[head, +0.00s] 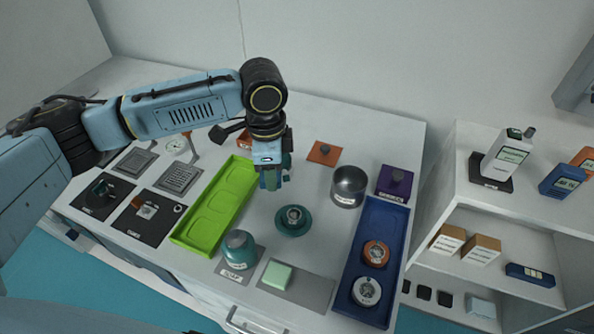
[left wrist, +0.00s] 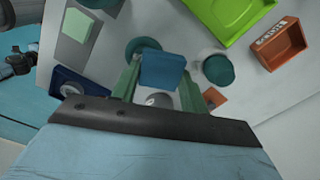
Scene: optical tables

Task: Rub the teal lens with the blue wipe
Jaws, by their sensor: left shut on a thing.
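The teal lens (head: 291,229) is a round teal piece with a pale centre, lying on the white table in the middle of the head view. In the left wrist view the teal lens (left wrist: 141,46) shows partly behind the blue wipe. My left gripper (head: 271,182) is above the table, behind the teal lens and a little left of it in the head view. Its green fingers are shut on the blue wipe (left wrist: 162,71), a small blue block. The wipe appears apart from the lens. My right gripper is not in view.
A green tray (head: 197,238) lies left of the lens, a teal jar (head: 238,252) in front. A metal bowl (head: 348,187) and a blue tray (head: 350,268) are to the right. A mint block (head: 277,274) lies on a grey mat. Shelves (head: 480,215) stand far right.

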